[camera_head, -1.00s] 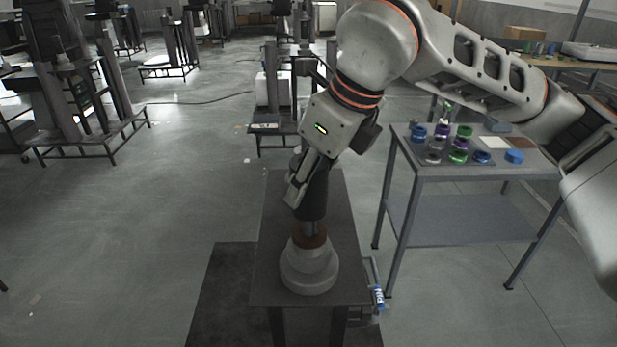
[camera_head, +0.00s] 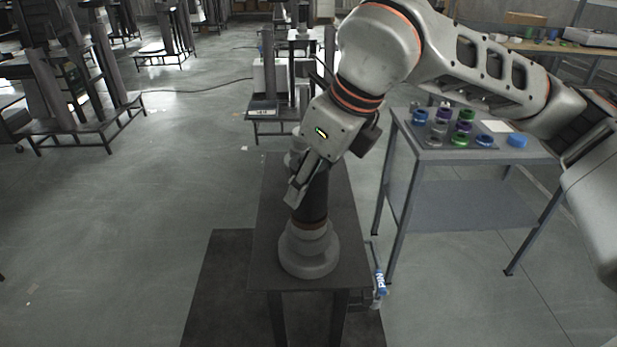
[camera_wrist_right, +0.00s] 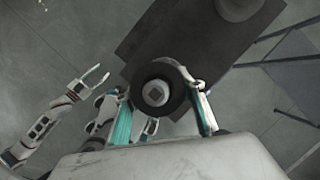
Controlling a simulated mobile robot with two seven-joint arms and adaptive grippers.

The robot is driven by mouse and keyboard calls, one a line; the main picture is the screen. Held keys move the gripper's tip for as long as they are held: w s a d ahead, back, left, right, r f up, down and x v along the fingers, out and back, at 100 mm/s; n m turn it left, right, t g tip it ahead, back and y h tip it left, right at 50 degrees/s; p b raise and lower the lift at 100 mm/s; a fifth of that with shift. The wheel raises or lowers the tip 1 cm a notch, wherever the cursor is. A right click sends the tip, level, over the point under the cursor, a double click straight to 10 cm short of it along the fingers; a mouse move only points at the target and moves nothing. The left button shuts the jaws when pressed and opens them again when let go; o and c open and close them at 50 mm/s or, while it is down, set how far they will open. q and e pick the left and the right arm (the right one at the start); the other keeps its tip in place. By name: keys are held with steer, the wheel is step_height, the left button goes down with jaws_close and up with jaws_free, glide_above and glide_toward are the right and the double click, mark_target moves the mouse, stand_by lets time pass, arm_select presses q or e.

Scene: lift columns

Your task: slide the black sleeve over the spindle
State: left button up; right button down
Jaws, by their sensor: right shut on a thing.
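The black sleeve (camera_head: 314,207) is upright in my right gripper (camera_head: 301,188), which is shut on it. In the right wrist view the sleeve (camera_wrist_right: 176,103) is a dark ring between the fingers, around the pale tip of the spindle (camera_wrist_right: 155,93). The spindle's stepped grey base (camera_head: 308,262) stands on the dark bench. The sleeve's lower end is at or close above a reddish-brown collar (camera_head: 310,226); I cannot tell whether they touch. My left gripper (camera_wrist_right: 95,77) shows only in the right wrist view, open and empty, away from the bench.
The narrow dark bench (camera_head: 346,255) has another grey round part (camera_head: 294,159) at its far end. A grey side table (camera_head: 475,155) at right holds several coloured rings. A blue-labelled item (camera_head: 380,283) hangs at the bench's right side.

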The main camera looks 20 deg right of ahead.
steer(key=shift+r, duration=0.1)
steer(key=c, duration=1.6)
jaws_free()
steer(key=o, duration=0.4)
steer(key=v, duration=1.2)
